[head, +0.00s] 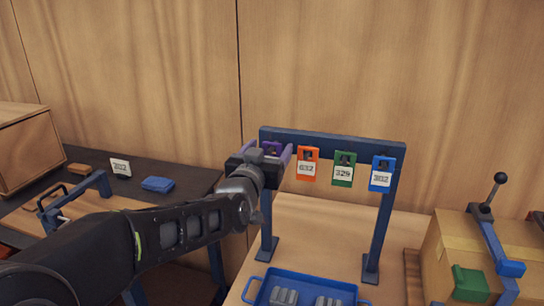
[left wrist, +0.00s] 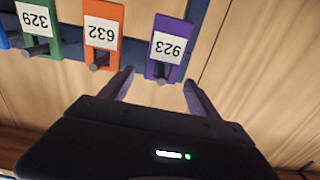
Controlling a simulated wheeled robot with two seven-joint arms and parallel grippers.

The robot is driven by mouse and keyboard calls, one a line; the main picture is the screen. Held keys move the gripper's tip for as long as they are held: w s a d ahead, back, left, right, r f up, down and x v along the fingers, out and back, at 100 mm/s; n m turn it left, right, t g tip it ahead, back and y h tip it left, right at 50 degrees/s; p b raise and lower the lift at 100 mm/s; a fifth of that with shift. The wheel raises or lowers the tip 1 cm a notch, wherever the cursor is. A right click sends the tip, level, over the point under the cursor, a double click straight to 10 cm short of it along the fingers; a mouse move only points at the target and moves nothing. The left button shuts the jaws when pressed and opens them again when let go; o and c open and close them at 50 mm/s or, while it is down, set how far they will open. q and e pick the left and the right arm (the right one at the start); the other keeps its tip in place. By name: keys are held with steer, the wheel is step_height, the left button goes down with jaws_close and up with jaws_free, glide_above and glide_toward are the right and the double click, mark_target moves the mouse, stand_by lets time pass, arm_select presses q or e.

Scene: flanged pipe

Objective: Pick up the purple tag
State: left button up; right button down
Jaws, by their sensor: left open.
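The purple tag (left wrist: 165,47) hangs on a peg of a dark blue rack and reads 923, upside down in the left wrist view. In the head view only a bit of the purple tag (head: 271,147) shows behind my left gripper (head: 276,153). In the left wrist view my left gripper (left wrist: 158,88) is open, with a finger on each side of the tag's peg end. The fingers appear apart from the tag. My right gripper is in neither view.
Orange (head: 307,164), green (head: 344,169) and blue (head: 381,174) tags hang to the right on the rack (head: 330,143). A blue tray (head: 310,281) with grey parts lies below. A lever device (head: 497,240) stands at right. A dark table (head: 185,178) holds small items at left.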

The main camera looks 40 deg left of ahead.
arm_select(q)
steer(key=x, duration=0.2)
steer(key=shift+w+a, duration=0.15)
steer(key=shift+w, duration=0.15)
stand_by(0.3)
steer(key=c, duration=1.4)
steer(key=shift+r, duration=0.2)
steer(key=b+v, duration=0.4)
steer(key=v, duration=1.4)
